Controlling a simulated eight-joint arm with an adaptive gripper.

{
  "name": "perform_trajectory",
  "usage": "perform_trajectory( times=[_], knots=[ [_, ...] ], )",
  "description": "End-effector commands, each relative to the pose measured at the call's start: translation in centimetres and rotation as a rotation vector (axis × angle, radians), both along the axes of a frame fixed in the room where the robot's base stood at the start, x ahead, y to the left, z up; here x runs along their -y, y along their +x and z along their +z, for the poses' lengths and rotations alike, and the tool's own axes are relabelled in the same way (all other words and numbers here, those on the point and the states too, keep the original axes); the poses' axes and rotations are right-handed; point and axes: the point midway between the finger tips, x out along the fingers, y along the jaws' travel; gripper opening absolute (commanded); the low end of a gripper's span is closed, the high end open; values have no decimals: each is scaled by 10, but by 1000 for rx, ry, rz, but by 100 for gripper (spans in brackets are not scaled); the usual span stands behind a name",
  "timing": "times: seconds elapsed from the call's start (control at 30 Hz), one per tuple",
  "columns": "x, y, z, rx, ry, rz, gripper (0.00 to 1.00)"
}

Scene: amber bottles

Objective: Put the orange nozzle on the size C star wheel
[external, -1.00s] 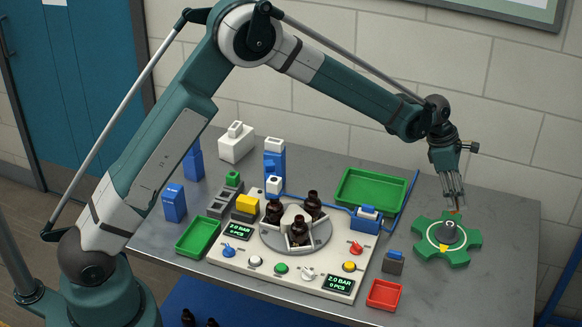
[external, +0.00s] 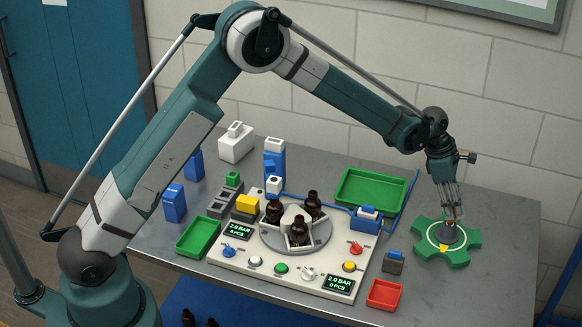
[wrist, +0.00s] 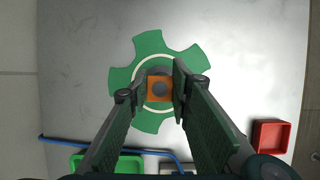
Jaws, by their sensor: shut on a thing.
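The green star wheel (external: 424,247) lies flat at the right end of the table, with a pale ring and a dark centre post; no size letter is readable now. In the wrist view the wheel (wrist: 182,62) is below my gripper. My gripper (external: 450,213) points down over the wheel's centre. In the wrist view my gripper (wrist: 158,92) is shut on the orange nozzle (wrist: 152,97), which shows as an orange block with a dark round middle. In the external view only a small orange bit of the nozzle shows between the fingertips, at the post. I cannot tell whether it touches the post.
A red tray (external: 384,294) and a grey block with a blue top (external: 393,262) stand left of the wheel. A green tray (external: 370,187) lies behind. The white panel (external: 215,256) holds a turntable with amber bottles (external: 299,230).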

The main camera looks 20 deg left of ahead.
Motion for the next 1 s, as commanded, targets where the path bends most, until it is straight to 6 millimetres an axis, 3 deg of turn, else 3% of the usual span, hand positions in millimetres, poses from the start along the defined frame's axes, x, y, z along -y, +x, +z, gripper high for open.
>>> perform_trajectory(
  times=[0.2,0.23,0.33,0.77,1.0],
  knots=[
    [0,0,-4,0,0,0,11],
    [0,0,-4,0,0,0,23],
    [0,0,-3,0,0,0,36],
    [0,0,-1,0,0,0,36],
    [-4,0,10,0,0,1,36]
  ],
)
